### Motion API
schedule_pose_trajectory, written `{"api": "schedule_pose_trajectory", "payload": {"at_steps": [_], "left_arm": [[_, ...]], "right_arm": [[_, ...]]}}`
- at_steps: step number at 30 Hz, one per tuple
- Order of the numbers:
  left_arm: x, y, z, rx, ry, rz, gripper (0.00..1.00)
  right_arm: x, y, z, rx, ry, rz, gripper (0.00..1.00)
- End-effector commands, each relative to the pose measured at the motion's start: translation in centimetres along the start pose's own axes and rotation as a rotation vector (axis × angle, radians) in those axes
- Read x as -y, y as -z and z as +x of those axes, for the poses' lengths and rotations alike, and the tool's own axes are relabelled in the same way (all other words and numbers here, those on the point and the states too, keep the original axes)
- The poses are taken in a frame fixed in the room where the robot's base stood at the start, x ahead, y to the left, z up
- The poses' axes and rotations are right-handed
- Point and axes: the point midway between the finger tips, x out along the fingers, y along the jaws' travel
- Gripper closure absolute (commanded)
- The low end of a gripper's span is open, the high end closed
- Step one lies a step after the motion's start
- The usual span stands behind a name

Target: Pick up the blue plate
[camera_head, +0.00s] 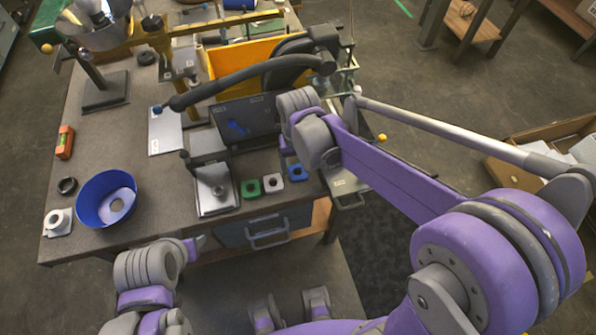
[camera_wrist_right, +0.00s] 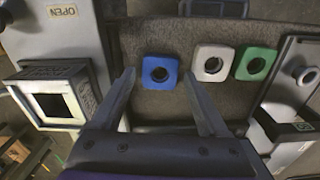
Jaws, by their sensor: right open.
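The blue plate (camera_wrist_right: 150,82) is a small square block with rounded corners and a round hole. It lies flat near the table's front edge. In the head view the blue plate (camera_head: 302,177) is at the right end of a row with a white plate (camera_head: 272,188) and a green plate (camera_head: 251,194). My right gripper (camera_wrist_right: 159,80) is open and empty. In the right wrist view its two fingers lie on either side of the blue plate in the picture, apart from it. Part of my left arm shows at lower left in the head view, but its jaws do not.
A blue bowl (camera_head: 92,182) stands at the table's left. A grey fixture (camera_head: 213,187) stands left of the plates. A dark screen (camera_head: 245,120) and a yellow bin (camera_head: 229,84) are behind. An open-topped grey box (camera_wrist_right: 52,100) is left in the wrist view.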

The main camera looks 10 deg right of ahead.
Motion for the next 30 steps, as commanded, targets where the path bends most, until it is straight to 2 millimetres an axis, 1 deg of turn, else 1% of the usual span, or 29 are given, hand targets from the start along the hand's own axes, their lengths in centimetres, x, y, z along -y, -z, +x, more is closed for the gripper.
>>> {"api": "schedule_pose_trajectory", "payload": {"at_steps": [1, 4, 12, 14, 15, 17, 21, 24, 30], "left_arm": [[0.0, -0.1, 0.1, 0.001, 0.0, 0.0, 0.5], [0.0, -0.1, 0.1, 0.001, 0.0, 0.0, 0.5], [0.0, -0.1, 0.1, 0.001, 0.0, 0.0, 0.5], [0.0, -0.1, 0.1, 0.001, 0.0, 0.0, 0.5], [0.0, -0.1, 0.1, 0.001, 0.0, 0.0, 0.5], [0.0, -0.1, 0.1, 0.001, 0.0, 0.0, 0.5], [0.0, -0.1, 0.1, 0.001, 0.0, 0.0, 0.5], [0.0, -0.1, 0.1, 0.001, 0.0, 0.0, 0.5], [0.0, -0.1, 0.1, 0.001, 0.0, 0.0, 0.5]], "right_arm": [[0.0, 0.0, 0.8, 0.0, 0.0, 0.0, 0.22], [0.0, 0.0, 1.7, 0.0, 0.0, 0.0, 0.22], [0.0, 0.0, 1.9, 0.0, 0.0, 0.0, 0.22], [0.0, 0.0, 1.9, 0.0, 0.0, 0.0, 0.33], [0.0, 0.0, 1.9, 0.0, 0.0, 0.0, 0.41], [0.0, 0.0, 1.9, 0.0, 0.0, 0.0, 0.51], [0.0, 0.0, 1.9, 0.0, 0.0, 0.0, 0.77], [0.0, 0.0, 1.9, 0.0, 0.0, 0.0, 0.93], [0.0, 0.0, 1.8, 0.0, 0.0, 0.0, 0.93]]}}
